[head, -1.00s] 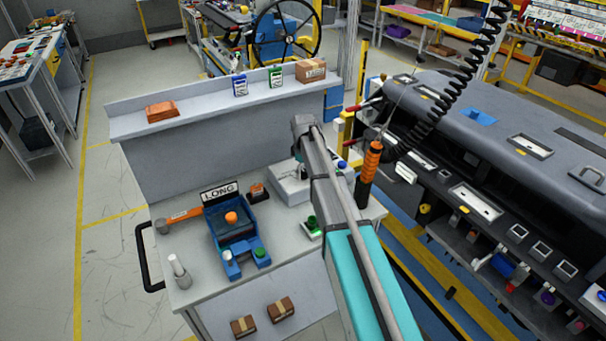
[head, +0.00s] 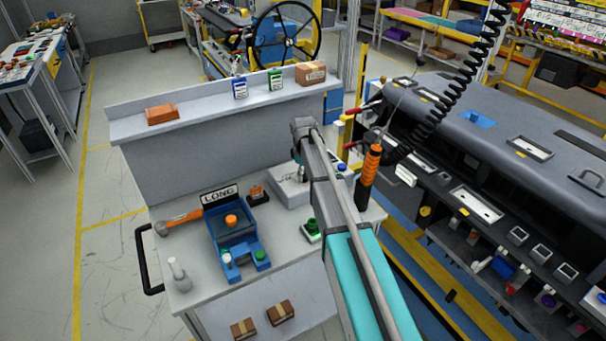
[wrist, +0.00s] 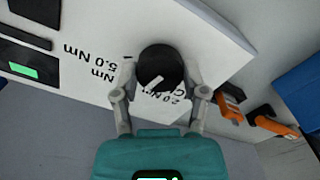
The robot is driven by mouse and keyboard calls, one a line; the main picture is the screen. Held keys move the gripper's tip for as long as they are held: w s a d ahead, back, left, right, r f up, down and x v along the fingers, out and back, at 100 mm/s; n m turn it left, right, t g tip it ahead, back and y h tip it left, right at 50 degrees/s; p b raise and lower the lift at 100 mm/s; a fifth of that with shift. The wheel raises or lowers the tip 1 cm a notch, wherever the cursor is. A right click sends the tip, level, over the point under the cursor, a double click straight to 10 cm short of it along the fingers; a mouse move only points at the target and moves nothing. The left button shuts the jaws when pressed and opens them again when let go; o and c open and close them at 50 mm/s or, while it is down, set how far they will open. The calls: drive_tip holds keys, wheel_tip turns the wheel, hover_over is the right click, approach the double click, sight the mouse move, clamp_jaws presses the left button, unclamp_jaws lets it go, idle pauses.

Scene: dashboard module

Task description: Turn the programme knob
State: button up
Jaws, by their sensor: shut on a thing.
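The programme knob (wrist: 158,66) is round and black with a white pointer line, seen in the wrist view on a white panel (wrist: 100,25). The panel is printed with torque marks; "5.0 Nm" reads to the left of the knob, and a "2.0" mark shows just below it. My gripper (wrist: 160,76) has one finger on each side of the knob and is shut on it. In the head view the white box (head: 286,192) stands on the bench, and my arm hides the knob and most of my gripper.
A blue fixture (head: 235,238) with a "LONG" sign (head: 220,194) stands left on the bench (head: 190,285). An orange-handled tool (head: 370,170) hangs on a coiled cable right of my arm. The grey dashboard module (head: 480,150) lies to the right.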

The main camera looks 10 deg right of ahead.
drive_tip(key=shift+s+m, duration=0.1)
drive_tip(key=shift+m, duration=0.6)
drive_tip(key=o, duration=1.2)
drive_tip(key=shift+c, duration=0.2)
